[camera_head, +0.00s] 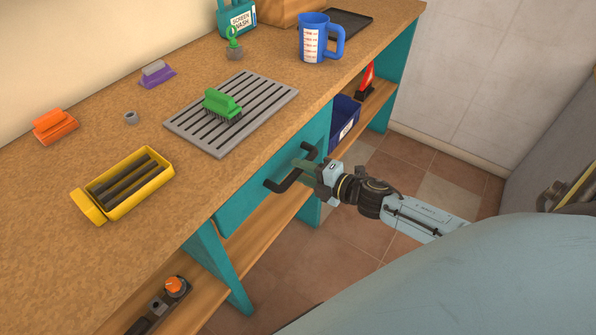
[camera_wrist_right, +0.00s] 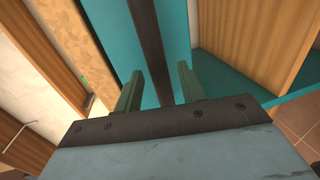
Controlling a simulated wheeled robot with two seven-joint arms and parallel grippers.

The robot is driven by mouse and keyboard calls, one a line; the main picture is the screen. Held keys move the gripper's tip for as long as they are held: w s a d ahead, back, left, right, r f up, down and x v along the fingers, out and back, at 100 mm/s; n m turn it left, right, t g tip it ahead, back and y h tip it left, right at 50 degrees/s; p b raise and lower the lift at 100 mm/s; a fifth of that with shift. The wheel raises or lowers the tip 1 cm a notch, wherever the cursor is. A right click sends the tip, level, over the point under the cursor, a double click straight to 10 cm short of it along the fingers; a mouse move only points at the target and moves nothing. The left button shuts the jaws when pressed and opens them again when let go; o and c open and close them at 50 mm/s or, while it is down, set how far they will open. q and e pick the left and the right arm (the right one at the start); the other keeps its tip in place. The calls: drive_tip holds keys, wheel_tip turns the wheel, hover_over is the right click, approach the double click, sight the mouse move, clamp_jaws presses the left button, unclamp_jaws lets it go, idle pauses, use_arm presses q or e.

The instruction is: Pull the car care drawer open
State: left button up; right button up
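The drawer is a teal front (camera_head: 240,203) under the worktop, and it looks flush with the bench. Its black bar handle (camera_head: 285,183) sticks out from the front. My right gripper (camera_head: 305,172) is at the handle. In the right wrist view the dark handle bar (camera_wrist_right: 151,45) runs between the two green fingers (camera_wrist_right: 158,88), with a gap on each side. The fingers are apart, around the bar and not closed on it. No label shows on the drawer front. My left gripper is not in view.
The wooden worktop (camera_head: 70,245) holds a yellow tray (camera_head: 150,198), a grey slatted mat (camera_head: 262,98) with a green brush (camera_head: 222,105), and a blue jug (camera_head: 314,40). A blue bin (camera_head: 343,122) stands on the shelf below. Tiled floor (camera_head: 370,250) is free in front.

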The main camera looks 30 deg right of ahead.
drive_tip(key=shift+x, duration=0.9)
clamp_jaws()
